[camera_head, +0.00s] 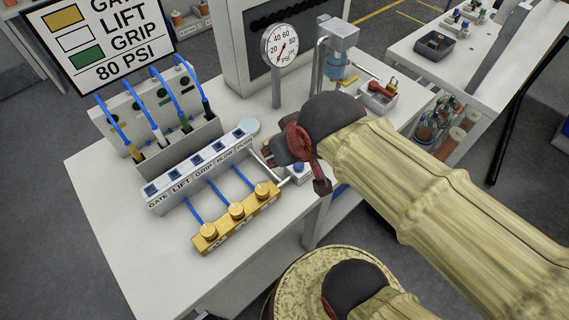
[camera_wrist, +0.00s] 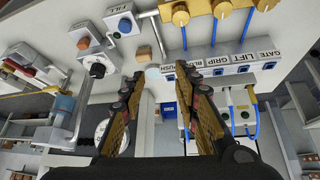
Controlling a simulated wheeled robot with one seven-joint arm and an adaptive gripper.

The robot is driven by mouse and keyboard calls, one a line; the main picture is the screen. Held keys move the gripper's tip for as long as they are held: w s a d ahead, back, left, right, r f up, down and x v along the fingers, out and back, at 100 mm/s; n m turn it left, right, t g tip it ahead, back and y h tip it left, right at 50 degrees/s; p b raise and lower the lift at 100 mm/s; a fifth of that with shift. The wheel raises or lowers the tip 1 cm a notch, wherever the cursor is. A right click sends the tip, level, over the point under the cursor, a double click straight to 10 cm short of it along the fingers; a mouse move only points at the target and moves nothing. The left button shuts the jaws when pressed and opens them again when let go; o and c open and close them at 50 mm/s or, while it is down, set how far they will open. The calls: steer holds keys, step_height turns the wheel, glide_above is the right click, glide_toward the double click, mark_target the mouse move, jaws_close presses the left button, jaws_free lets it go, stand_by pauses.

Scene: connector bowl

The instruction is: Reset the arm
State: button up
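My arm, in a beige sleeve, reaches in from the right in the head view. My gripper (camera_head: 281,150) is over the white table (camera_head: 115,215), just right of the labelled button block (camera_head: 205,165); my dark wrist hides part of it. In the wrist view my gripper (camera_wrist: 160,72) has its two fingers apart, with nothing held between them. The button block, marked GATE, LIFT, GRIP, BLOW and PUSH, also shows beyond the fingertips in the wrist view (camera_wrist: 231,68). A yellow manifold (camera_head: 237,217) with three knobs lies in front of the block, joined by blue tubes.
A pressure gauge (camera_head: 280,46) stands behind my gripper, with a grey-blue device (camera_head: 338,40) to its right. A rack (camera_head: 200,128) holds several blue-tubed connectors. A sign (camera_head: 105,40) reads 80 PSI. The table's front left is clear.

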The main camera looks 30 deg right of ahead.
steer(key=shift+s+a+g+y, duration=0.15)
steer(key=shift+s+a, duration=0.1)
steer(key=shift+s, duration=0.35)
steer(key=shift+s+a+g+y, duration=0.1)
steer(key=shift+s+a, duration=0.1)
steer(key=shift+s, duration=0.4)
steer(key=shift+s+a+g+y, duration=0.15)
steer(key=shift+s+a, duration=0.1)
steer(key=shift+s, duration=0.35)
